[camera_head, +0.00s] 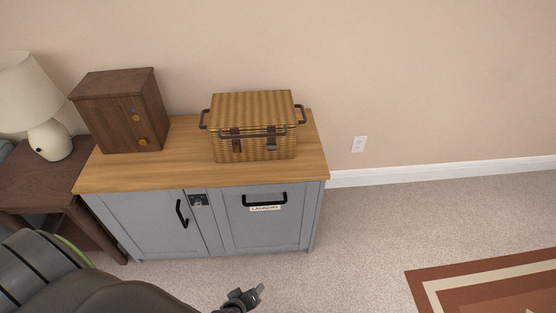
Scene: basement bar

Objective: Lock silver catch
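A wicker basket (252,110) with a closed lid and dark handles stands on the wooden top of a grey cabinet (150,222). Two dark fittings show on the basket's front; the right one (271,131) has a small greyish part, but I cannot tell if it is a silver catch or how it is set. A small dark plate (198,199) with a greyish mark sits between the cabinet's door and its laundry front. My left gripper (258,294) is low in front of the cabinet, apart from it and from the basket; its opening is unclear. My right gripper is out of view.
A dark wooden box (120,112) with two yellowish knobs stands left of the basket. A lamp (47,120) stands on a dark side table (45,190) at the left. Carpet is clear right of the cabinet, up to a patterned rug (500,285).

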